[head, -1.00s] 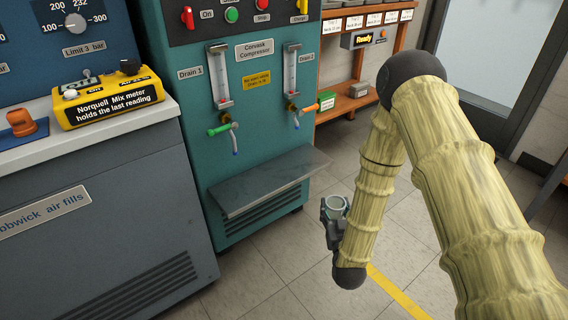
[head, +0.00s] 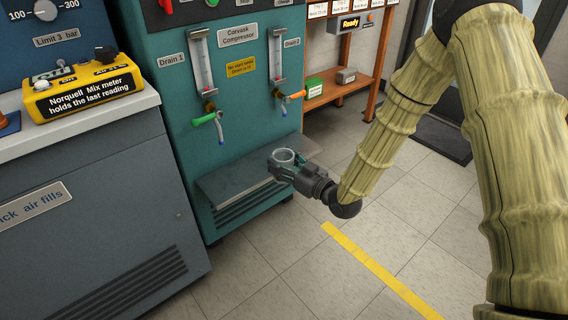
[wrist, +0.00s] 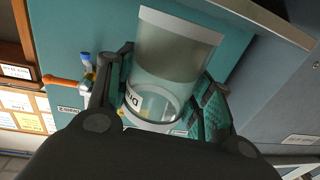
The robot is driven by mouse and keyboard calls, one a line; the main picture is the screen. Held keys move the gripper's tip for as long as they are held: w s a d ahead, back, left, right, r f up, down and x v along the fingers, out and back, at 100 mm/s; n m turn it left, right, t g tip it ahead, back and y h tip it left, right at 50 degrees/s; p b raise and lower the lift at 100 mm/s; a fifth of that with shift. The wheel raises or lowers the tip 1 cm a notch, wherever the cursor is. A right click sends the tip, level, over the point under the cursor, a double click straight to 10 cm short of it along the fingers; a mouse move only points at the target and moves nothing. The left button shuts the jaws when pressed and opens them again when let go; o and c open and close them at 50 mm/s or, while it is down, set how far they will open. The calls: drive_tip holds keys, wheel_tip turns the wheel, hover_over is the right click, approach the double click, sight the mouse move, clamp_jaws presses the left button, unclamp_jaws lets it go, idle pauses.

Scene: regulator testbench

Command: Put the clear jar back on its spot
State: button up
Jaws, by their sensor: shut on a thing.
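The clear jar (head: 284,156) is a see-through open cylinder held in my gripper (head: 282,168), at the right end of the grey shelf (head: 225,184) on the teal compressor. In the wrist view the jar (wrist: 172,65) sits between both fingers of my gripper (wrist: 165,100), which are shut on it. Whether the jar touches the shelf I cannot tell. Drain 1 has a green-handled tap (head: 205,118) and Drain 2 an orange-handled tap (head: 290,95), both above the shelf.
An orange rack (head: 345,90) with small boxes is behind at the right. The tiled floor (head: 410,240) with a yellow line (head: 375,268) is clear.

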drive_tip(key=shift+w+d+f+b+x, duration=0.1)
drive_tip(key=shift+b+x, duration=0.3)
drive_tip(key=shift+x, duration=1)
drive_tip(key=shift+w+d+f+b+x, duration=0.15)
drive_tip(key=shift+b+x, duration=0.25)
drive_tip(key=shift+x, duration=0.95)
drive_tip(key=shift+d+f+b+x, duration=0.1)
drive_tip(key=shift+b+x, duration=0.3)
drive_tip(key=shift+x, duration=1)
drive_tip(key=shift+w+a+f, duration=0.15)
drive_tip(key=shift+w+a, duration=0.2)
drive_tip(key=shift+w, duration=0.15)
drive_tip(key=shift+w+a+f, duration=0.2)
drive_tip(key=shift+w+a, duration=0.2)
drive_tip(key=shift+w, duration=0.05)
drive_tip(key=shift+f, duration=0.35)
drive_tip(key=o, duration=1.2)
drive_tip(key=shift+d, duration=0.1)
drive_tip(key=v, duration=1.1)
drive_tip(key=shift+s+d, duration=0.25)
drive_tip(key=shift+s, duration=0.1)
